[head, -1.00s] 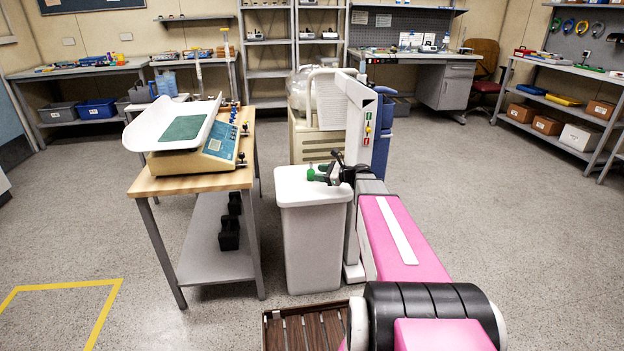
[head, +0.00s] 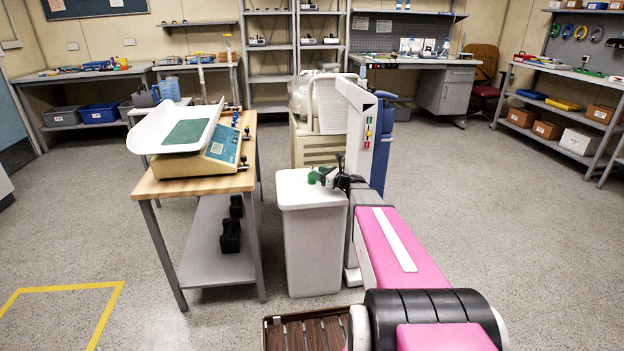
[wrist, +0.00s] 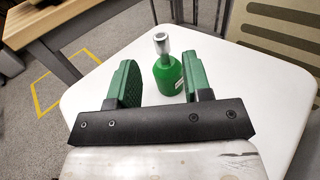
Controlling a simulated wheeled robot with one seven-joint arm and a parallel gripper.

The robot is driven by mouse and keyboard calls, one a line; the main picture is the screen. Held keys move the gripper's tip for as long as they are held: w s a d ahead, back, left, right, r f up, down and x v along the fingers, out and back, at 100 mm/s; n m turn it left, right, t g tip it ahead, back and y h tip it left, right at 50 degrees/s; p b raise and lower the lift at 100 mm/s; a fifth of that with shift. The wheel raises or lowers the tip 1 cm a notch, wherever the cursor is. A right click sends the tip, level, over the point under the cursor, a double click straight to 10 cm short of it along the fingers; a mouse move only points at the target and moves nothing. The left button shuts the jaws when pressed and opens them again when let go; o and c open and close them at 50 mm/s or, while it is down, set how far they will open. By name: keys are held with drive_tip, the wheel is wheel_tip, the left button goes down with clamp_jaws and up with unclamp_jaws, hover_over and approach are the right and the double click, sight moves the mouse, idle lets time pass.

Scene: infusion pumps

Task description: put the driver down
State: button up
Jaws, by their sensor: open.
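The driver (wrist: 168,76) has a green handle and a silver metal end. In the wrist view it stands upright, metal end up, on the white top of a bin-like stand (wrist: 95,95). My gripper (wrist: 160,72) is open, with one green-padded finger on each side of the driver. The right finger is close to the handle; I cannot tell if it touches. A clear gap shows on the left. In the head view my gripper (head: 325,177) is low over the stand (head: 313,250), and the driver is too small there to tell apart surely from the green finger pads.
A beige machine (head: 305,145) and a white and blue unit (head: 360,125) stand behind it. A brown slatted crate (head: 305,332) is in front. The floor to the right is clear.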

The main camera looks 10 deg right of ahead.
drive_tip(key=x, duration=0.4)
drive_tip(key=shift+w, duration=0.3)
drive_tip(key=c, duration=0.8)
drive_tip(key=shift+r, duration=0.15)
clamp_jaws()
